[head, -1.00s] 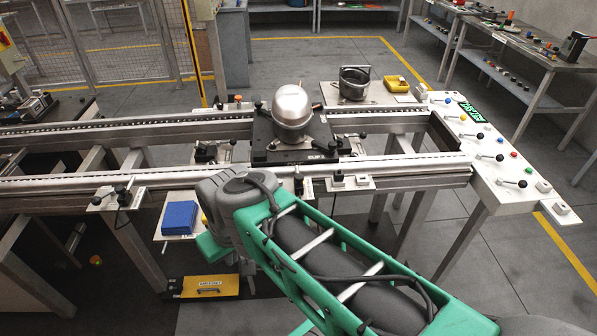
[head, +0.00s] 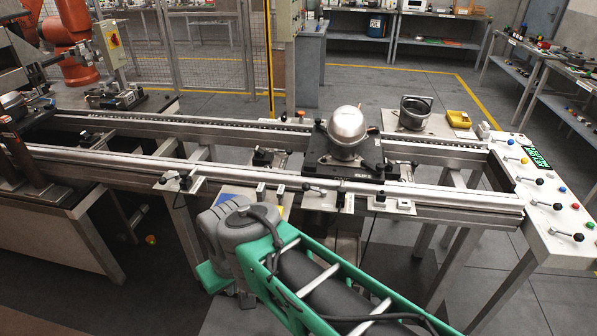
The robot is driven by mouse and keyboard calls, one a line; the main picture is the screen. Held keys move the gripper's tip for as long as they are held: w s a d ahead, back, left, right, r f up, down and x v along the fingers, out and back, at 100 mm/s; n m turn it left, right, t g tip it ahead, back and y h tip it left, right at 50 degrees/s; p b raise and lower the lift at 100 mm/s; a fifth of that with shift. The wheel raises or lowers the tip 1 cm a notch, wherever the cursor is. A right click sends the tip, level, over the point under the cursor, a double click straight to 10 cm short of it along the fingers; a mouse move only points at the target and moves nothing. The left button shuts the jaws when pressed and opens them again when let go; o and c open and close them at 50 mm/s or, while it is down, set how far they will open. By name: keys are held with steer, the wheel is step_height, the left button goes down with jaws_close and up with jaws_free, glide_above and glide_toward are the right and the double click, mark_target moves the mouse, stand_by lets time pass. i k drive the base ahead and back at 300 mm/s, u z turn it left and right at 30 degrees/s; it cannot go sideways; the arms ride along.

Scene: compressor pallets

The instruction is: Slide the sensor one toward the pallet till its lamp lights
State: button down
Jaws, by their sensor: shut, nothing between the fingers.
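The pallet (head: 372,170) is a dark plate on the conveyor rails, with a shiny rounded metal compressor (head: 347,128) on it. Small dark-handled fittings sit along the front rail. One (head: 178,182) is far left of the pallet, one (head: 315,188) is just in front of it to the left, and a small block (head: 380,198) is in front of it. I cannot tell which of these is sensor one, and no lit lamp is discernible. My green and grey arm crosses the lower middle. My gripper is not discernible, and the arm hides part of the area below the front rail.
The white control panel (head: 541,215) with coloured buttons and levers stands at the right. A blue box (head: 232,201) is partly hidden behind my arm. The rail left of the pallet looks mostly clear.

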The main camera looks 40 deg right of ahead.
mark_target(341, 196)
steer(key=u, duration=0.2)
steer(key=i, duration=0.9)
steer(key=z, duration=0.3)
